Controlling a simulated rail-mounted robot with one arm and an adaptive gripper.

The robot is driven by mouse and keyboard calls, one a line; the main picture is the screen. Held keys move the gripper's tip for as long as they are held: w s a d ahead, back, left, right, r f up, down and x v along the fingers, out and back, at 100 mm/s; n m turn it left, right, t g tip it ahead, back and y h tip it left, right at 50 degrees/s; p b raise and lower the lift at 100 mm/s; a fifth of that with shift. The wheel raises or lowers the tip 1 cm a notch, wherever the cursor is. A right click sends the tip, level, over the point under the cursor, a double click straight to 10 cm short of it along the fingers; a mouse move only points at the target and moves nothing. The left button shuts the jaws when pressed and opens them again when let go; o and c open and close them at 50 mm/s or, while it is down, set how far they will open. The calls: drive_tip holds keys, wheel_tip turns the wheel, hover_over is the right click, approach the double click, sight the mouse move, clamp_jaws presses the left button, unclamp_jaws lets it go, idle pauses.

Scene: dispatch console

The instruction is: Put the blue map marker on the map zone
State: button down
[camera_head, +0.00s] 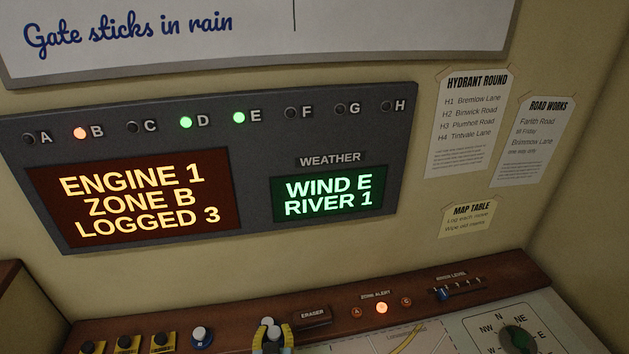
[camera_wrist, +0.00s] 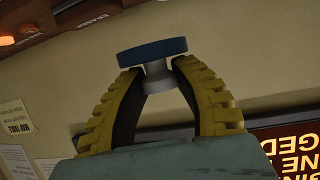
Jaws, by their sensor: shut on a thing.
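My gripper (camera_wrist: 160,85) is shut on the blue map marker (camera_wrist: 152,52). In the wrist view, its pale stem is between the yellow ribbed fingers and its wide blue disc stands beyond the fingertips. In the head view, my gripper (camera_head: 270,337) is at the bottom edge, in front of the console's back ledge and left of the map, with a pale knob between its fingers. The map (camera_head: 415,340) shows only its far part at the bottom, with a yellow road. Its zones cannot be told apart here.
Another blue-based piece with a pale knob (camera_head: 201,337) stands left of my gripper. Several yellow-and-black pieces (camera_head: 127,343) are farther left. The eraser (camera_head: 312,316), zone alert buttons (camera_head: 382,308) and river slider (camera_head: 460,289) line the ledge. A compass dial (camera_head: 518,339) is right. The wall display reads "ENGINE 1 ZONE B".

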drive_tip(key=w+d+f+m+h+p, duration=0.1)
drive_tip(key=w+d+f, duration=0.15)
drive_tip(key=d, duration=0.75)
drive_tip(key=s+r+p, duration=0.5)
drive_tip(key=r+p, duration=0.3)
drive_tip(key=p, duration=0.2)
drive_tip(key=s+r+p, duration=0.5)
drive_tip(key=r+p, duration=0.4)
drive_tip(key=p, duration=0.2)
drive_tip(key=shift+s+a, duration=0.2)
drive_tip(key=shift+a, duration=0.1)
